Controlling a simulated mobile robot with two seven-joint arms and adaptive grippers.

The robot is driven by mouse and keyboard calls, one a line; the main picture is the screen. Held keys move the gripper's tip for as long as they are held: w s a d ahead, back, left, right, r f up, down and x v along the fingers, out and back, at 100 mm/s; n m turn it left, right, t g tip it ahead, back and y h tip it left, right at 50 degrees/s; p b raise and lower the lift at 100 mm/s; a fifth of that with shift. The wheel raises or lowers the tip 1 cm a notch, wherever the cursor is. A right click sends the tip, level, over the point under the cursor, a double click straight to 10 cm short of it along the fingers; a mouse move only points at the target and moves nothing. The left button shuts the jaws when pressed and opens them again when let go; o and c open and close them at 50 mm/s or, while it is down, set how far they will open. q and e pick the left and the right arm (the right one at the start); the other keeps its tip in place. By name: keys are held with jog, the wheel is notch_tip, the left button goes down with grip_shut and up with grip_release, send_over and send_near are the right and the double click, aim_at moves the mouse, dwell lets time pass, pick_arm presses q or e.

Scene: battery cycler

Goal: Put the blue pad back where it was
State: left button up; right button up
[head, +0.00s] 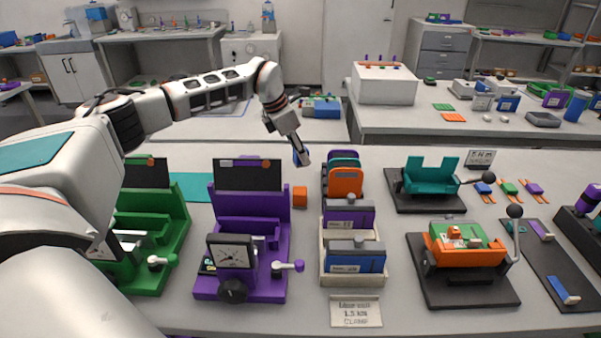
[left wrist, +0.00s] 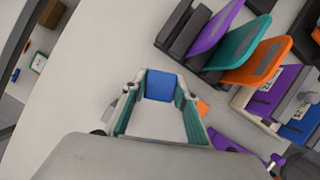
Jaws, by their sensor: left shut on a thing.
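My left gripper (head: 301,152) is above the table's far part, pointing down, just left of the pad rack. It is shut on the blue pad (left wrist: 161,86), which sits between the fingertips in the left wrist view. In the head view only a sliver of the pad shows beside the fingers. The rack holds an orange pad (head: 345,183), a teal pad (left wrist: 236,47) and a purple pad (left wrist: 216,27), standing in a row. Dark rack parts (left wrist: 180,32) show beyond the purple pad, apart from the gripper. My right gripper is not in view.
A small orange block (head: 299,197) lies in front of the gripper. A purple fixture (head: 250,210) stands to the left, and a tray (head: 324,251) with purple and blue boxes is in front of the rack. A teal fixture (head: 430,178) stands to the right.

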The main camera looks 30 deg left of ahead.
pick_arm(q)
jog(key=shift+f, duration=3.4)
jog(key=shift+f, duration=0.2)
jog(key=o, duration=1)
jog(key=shift+r, duration=0.1)
jog(key=v, duration=1.2)
jog(key=shift+r, duration=0.15)
